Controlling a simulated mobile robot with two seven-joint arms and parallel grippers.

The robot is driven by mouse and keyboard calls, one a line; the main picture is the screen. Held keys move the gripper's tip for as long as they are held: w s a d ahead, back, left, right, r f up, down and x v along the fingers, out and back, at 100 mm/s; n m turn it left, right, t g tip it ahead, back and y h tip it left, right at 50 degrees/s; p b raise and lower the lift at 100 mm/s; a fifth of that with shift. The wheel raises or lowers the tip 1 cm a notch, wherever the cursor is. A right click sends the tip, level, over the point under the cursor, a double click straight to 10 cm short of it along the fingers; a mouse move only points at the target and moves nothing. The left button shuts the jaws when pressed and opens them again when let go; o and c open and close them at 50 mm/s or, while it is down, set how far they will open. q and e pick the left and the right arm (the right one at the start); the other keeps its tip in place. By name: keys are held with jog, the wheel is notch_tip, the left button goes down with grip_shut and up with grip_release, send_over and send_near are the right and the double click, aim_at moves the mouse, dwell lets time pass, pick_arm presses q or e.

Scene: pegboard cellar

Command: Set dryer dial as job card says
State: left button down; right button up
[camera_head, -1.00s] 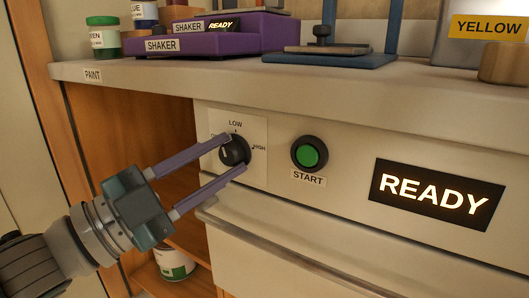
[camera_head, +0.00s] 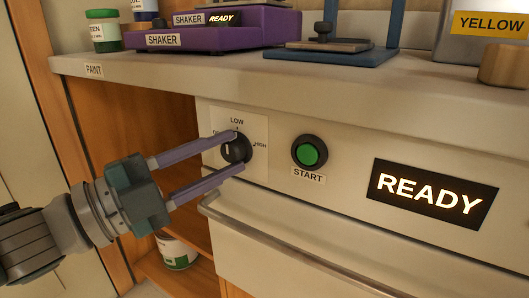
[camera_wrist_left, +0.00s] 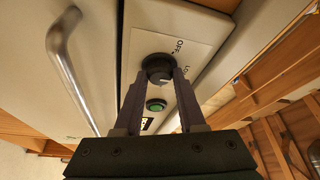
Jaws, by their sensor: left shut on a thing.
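The dryer dial (camera_head: 233,149) is a black round knob on a white plate on the pale front panel. Around it are the labels LOW at the top, HIGH at the right and a partly covered one at the left, which reads OFF in the left wrist view. My left gripper (camera_head: 240,152) is shut on the dial, one finger above and one below. The dial also shows between the fingertips in the left wrist view (camera_wrist_left: 157,66). Its exact pointer setting is hard to tell. No job card can be made out. My right gripper is not in view.
A green START button (camera_head: 309,154) and a lit READY display (camera_head: 432,193) are right of the dial. A bar handle (camera_head: 290,250) runs below. The counter (camera_head: 190,78) above holds a purple shaker (camera_head: 210,40) and paint jars (camera_head: 104,31). A can (camera_head: 175,252) stands in the open shelf.

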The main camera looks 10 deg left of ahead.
pick_arm(q)
jog(key=c, duration=0.5)
grip_release()
jog(key=p+v, duration=0.1)
jog(key=v, duration=0.9)
jog(key=shift+r, duration=0.1)
